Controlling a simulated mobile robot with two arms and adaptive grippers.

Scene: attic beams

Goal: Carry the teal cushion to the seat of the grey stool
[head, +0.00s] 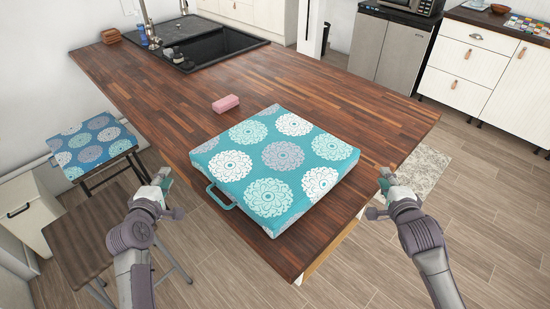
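The teal cushion (278,163), square with white and grey flower medallions and a teal handle loop on its left side, lies flat on the wooden counter near its front corner. A stool with a bare grey-brown seat (80,247) and grey metal legs stands on the floor at the lower left, partly behind my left arm. My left gripper (164,178) is left of the cushion, apart from it, beyond the counter's left edge. My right gripper (385,178) is right of the cushion, also apart from it, near the counter's right edge. Both look empty; their finger gaps are unclear.
A second stool holds a blue patterned cushion (92,146) at the left. A pink block (226,103) lies on the counter (330,90) behind the teal cushion. A black sink (215,46) is at the far end. A pale cabinet (28,215) stands beside the stools.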

